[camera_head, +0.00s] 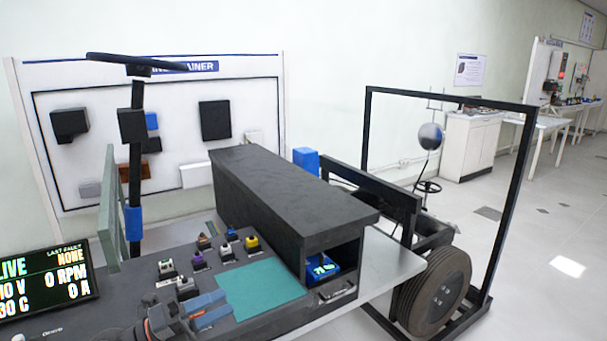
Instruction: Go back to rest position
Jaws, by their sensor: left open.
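My left gripper (222,304) shows at the bottom of the head view, with its two blue-grey fingers parted and nothing seen between them. It is over the dark bench panel (141,290), at the near left corner of a teal mat (258,289). My right gripper is out of view.
Several small coloured switches (199,262) stand on the panel just beyond my left gripper. A black box housing (285,205) with a blue device (322,268) inside is to the right. A display screen (45,285) stands at left. A wheel (440,291) and black frame are farther right.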

